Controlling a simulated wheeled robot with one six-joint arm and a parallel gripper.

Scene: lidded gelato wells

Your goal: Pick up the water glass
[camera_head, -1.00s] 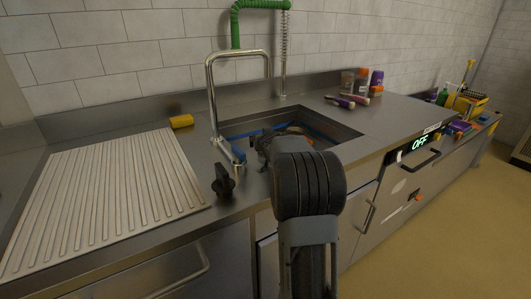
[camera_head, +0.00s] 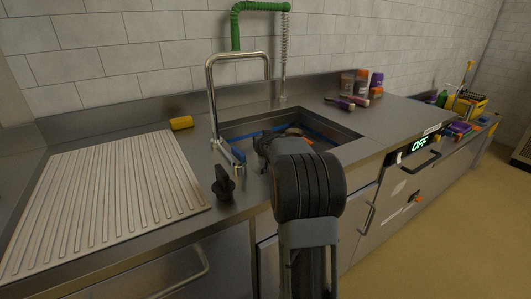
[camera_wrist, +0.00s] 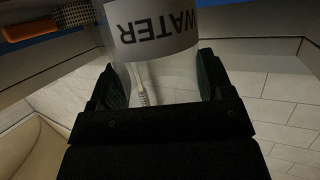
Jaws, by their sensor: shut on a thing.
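The water glass (camera_wrist: 153,45) is a clear glass with a white band reading "WATER", which appears upside down in the wrist view. My gripper (camera_wrist: 160,80) is shut on it, with one dark finger on each side of the clear wall. The top of the band runs out of the wrist frame. In the head view my gripper (camera_head: 266,147) is over the near side of the sink, and my arm hides the glass, so its height cannot be told there.
A tall metal faucet (camera_head: 211,100) and a dark knob (camera_head: 223,183) stand to the left. A ribbed drainboard (camera_head: 105,205) lies further left. Containers (camera_head: 362,82) stand at the back right.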

